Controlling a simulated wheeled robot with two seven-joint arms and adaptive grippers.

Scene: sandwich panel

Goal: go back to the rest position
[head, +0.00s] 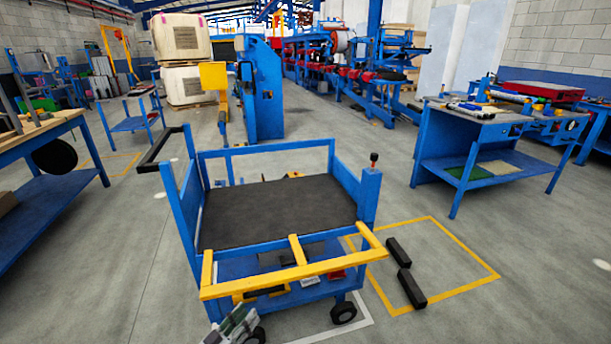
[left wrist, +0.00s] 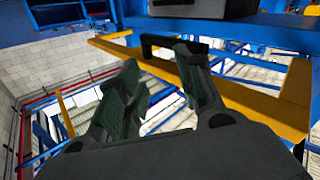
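My left gripper (head: 232,326) shows at the bottom of the head view, just in front of the blue cart (head: 180,215) and near its front wheel. In the left wrist view its two green-padded fingers (left wrist: 160,72) stand apart with nothing between them. A yellow bar (left wrist: 245,100) and a black handle-shaped part (left wrist: 172,42) lie beyond the fingertips; I cannot tell how far off they are. My right gripper is not in view.
The cart has a dark top shelf (head: 275,212) and a yellow front rail (head: 285,280). A blue workbench (head: 480,125) stands at right, a wood-topped bench (head: 45,135) at left.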

